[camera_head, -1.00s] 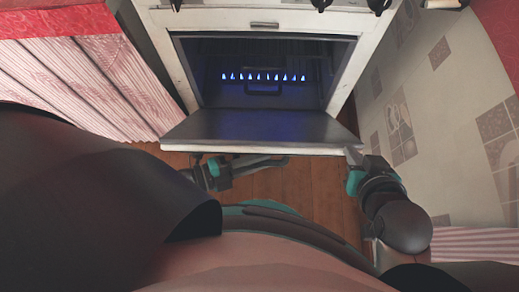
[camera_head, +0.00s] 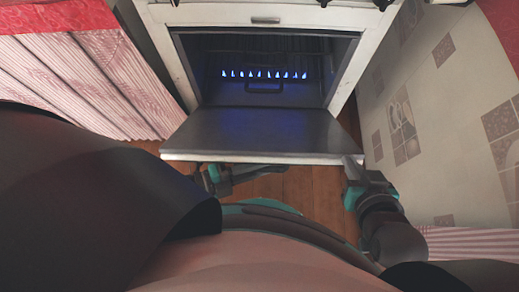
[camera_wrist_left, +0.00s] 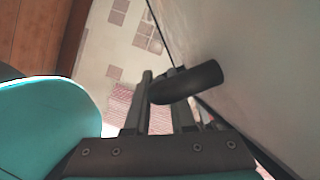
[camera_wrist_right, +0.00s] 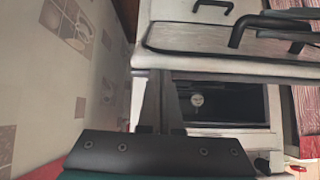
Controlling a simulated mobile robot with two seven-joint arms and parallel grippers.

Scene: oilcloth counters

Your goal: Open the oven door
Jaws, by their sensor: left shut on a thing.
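The oven (camera_head: 182,62) stands ahead with its door (camera_head: 250,132) swung far down, the inner face turned up. My left gripper (camera_head: 215,175) is below the door's front edge, its fingertips hidden by the door in the head view. In the left wrist view, its jaws (camera_wrist_left: 165,95) are shut on the dark, round bar of the door handle (camera_wrist_left: 190,82). My right gripper (camera_head: 352,172) is at the door's front right corner; I cannot tell whether it touches. In the right wrist view, its fingers (camera_wrist_right: 160,100) are together with nothing visible between them.
Small blue flames (camera_head: 262,74) burn inside the oven cavity. A pink striped curtain (camera_head: 95,80) hangs at left. A tiled wall (camera_head: 430,110) rises close at right. Bare wooden floor (camera_head: 290,188) shows below the door.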

